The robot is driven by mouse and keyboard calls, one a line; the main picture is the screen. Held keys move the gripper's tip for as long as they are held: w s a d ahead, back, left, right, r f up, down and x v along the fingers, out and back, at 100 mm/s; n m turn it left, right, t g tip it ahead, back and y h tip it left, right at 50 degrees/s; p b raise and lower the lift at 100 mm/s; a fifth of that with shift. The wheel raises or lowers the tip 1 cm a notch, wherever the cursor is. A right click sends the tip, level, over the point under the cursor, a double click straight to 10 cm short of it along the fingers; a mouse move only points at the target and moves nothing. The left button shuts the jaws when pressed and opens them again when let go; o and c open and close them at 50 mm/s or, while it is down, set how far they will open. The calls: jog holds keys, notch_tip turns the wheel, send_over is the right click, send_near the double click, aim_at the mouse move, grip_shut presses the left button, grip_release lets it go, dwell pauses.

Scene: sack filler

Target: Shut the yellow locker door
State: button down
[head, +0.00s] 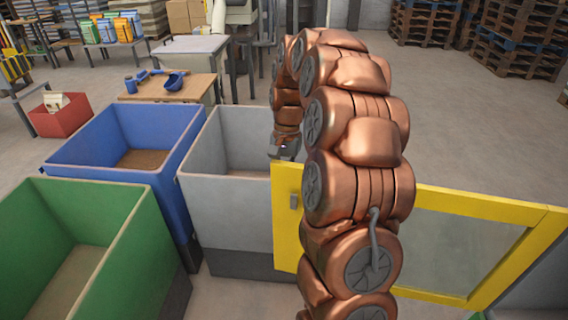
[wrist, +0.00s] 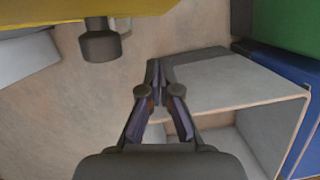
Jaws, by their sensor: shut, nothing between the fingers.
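The yellow locker door (head: 505,208), a yellow frame around a clear panel, stands swung out across the right half of the head view. My arm hides part of the door. My gripper (head: 283,156) points down by the top of that free edge, near the grey bin. In the wrist view my gripper (wrist: 158,72) is shut and empty, with the door's yellow edge (wrist: 40,25) at the top left and its dark handle (wrist: 100,45) just below that edge. Contact with the door cannot be told.
A grey bin (head: 223,190), a blue bin (head: 110,175) and a green bin (head: 150,240) stand left of the door. A grey body (head: 545,290), perhaps the locker, shows at the lower right. The floor (head: 450,130) behind the door is clear up to stacked pallets.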

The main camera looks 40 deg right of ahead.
aim_at(279, 187)
jog(key=shift+s+a+p, duration=0.75)
jog(key=shift+s+a, duration=0.5)
jog(key=shift+a, duration=0.3)
